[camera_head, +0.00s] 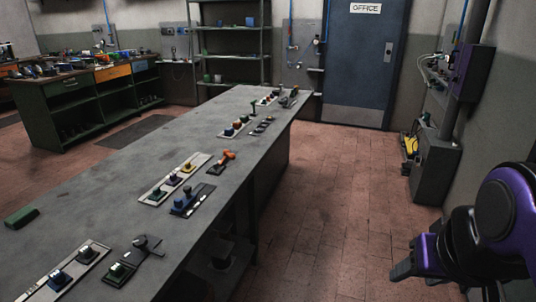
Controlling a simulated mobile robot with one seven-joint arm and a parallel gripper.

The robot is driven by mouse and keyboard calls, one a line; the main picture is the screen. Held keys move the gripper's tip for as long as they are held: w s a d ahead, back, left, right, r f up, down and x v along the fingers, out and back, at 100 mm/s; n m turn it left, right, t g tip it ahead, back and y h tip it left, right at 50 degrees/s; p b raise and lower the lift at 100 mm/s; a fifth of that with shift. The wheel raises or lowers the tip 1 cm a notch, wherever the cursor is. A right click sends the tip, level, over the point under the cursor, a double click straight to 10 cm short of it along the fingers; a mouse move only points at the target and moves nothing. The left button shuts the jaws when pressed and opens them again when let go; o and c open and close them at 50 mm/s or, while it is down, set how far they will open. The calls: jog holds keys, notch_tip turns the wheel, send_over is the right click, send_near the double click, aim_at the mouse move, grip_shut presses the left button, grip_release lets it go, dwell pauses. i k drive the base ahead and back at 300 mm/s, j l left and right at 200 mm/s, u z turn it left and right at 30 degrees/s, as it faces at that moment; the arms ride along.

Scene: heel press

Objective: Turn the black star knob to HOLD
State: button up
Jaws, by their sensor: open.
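A dark round knob (141,241) sits on a dark plate near the front edge of the long grey bench (70,220). It looks like the black star knob, but its lobes and the HOLD mark are too small to make out. Other dark knobs on panels farther along the bench could also be black. My gripper (404,264) is at the lower right, open and empty, over the floor. It is well to the right of the bench and touches nothing.
Near the knob are a green-topped control (118,271) and a pale panel with dark controls (65,274). An orange lever (225,156) and a blue control (184,205) stand farther along. The tiled floor (335,190) between bench and right wall is clear.

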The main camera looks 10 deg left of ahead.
aim_at(140, 242)
jog(key=i+u, duration=0.45)
jog(key=i+l+u, duration=0.1)
jog(key=i+u, duration=0.2)
jog(key=u, duration=0.2)
